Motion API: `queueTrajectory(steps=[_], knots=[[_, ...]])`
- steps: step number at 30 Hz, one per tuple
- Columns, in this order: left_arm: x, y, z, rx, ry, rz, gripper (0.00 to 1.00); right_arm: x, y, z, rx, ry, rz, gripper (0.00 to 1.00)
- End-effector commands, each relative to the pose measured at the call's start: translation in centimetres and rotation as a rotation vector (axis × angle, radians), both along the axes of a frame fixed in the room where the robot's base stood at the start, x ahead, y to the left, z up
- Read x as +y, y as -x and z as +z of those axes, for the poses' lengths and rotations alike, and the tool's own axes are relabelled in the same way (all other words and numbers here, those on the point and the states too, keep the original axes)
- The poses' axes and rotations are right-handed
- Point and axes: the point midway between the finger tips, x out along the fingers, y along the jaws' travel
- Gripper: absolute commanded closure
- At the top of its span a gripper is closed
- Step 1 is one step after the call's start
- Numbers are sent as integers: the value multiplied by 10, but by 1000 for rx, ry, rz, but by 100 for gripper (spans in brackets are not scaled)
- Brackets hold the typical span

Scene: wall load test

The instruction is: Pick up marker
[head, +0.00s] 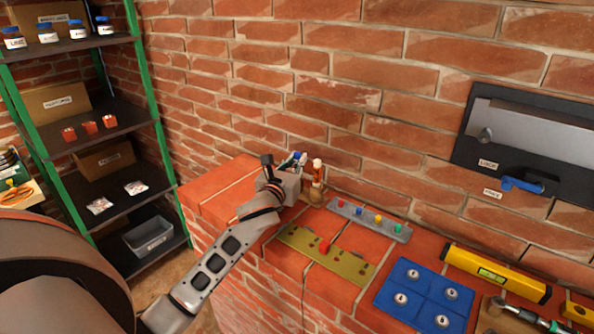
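My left gripper (282,172) is over the far left part of the brick ledge, close to the wall. One dark finger sticks up on its left side; the other finger is not clear, so its opening cannot be told. Several slim upright things, one with a blue top (297,156), look like markers and show just behind and right of the gripper. Their lower parts are hidden by it. A wooden-looking piece with a pale round top (317,165) stands just to the right. I cannot tell whether the gripper touches any of them. My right gripper is out of view.
On the brick ledge (215,187) lie a grey strip with coloured knobs (358,213), an olive plate (345,264), a blue plate (403,312) and a yellow level (490,271). A dark panel (470,135) is on the wall. Green-posted shelves (143,85) stand left.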

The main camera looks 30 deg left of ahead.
Motion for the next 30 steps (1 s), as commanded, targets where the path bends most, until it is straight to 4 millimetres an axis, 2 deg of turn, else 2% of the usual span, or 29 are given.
queueTrajectory(steps=[8,14,20,30], knots=[[0,0,1,0,0,0,100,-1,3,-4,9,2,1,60],[0,0,13,-3,0,0,100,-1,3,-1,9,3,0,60],[0,0,44,-5,-3,-1,100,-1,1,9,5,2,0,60],[0,0,128,-6,-5,0,100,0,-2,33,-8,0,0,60]])
